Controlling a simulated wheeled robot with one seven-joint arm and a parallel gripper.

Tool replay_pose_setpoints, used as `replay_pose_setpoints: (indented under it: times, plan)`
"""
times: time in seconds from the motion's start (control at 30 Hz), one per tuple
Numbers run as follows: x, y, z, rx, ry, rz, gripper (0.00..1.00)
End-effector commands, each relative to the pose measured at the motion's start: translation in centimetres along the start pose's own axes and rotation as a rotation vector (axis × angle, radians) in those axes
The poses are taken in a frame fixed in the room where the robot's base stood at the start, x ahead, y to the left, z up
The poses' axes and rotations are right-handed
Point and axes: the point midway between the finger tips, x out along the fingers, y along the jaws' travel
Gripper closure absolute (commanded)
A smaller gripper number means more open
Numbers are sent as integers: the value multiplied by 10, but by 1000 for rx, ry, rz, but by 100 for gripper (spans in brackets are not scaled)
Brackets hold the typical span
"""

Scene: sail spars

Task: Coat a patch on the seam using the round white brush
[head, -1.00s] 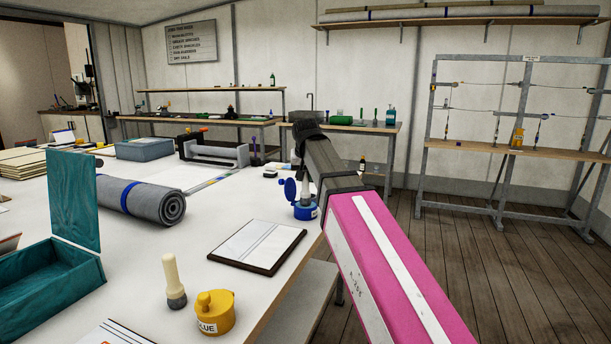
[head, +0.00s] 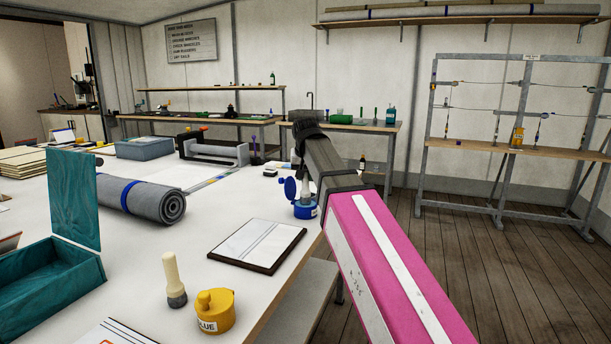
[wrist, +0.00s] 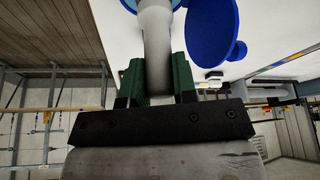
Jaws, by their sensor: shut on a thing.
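My gripper (wrist: 157,80) is shut on the white handle of a brush (wrist: 155,40), which stands between its green fingers in the wrist view. In the head view the brush is a thin pale piece (head: 306,188) under my dark wrist, upright over a blue pot (head: 306,211). The brush's lower end is hidden at the pot, so I cannot tell how deep it is. The pot's round blue lid (wrist: 213,30) is swung open beside the handle. The seam and any patch on it are not clearly visible.
A second pale-handled brush (head: 174,280) stands beside a yellow glue pot (head: 215,311). The table's right edge runs close by my arm.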

Motion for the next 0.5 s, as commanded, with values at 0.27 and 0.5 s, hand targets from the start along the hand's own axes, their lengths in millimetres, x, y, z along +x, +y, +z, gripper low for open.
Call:
replay_pose_setpoints:
  times: [0.27, 0.5]
  plan:
    - [-2, 0, 0, 0, -3, 0, 98]
    - [-16, 0, -7, 0, -2, 0, 98]
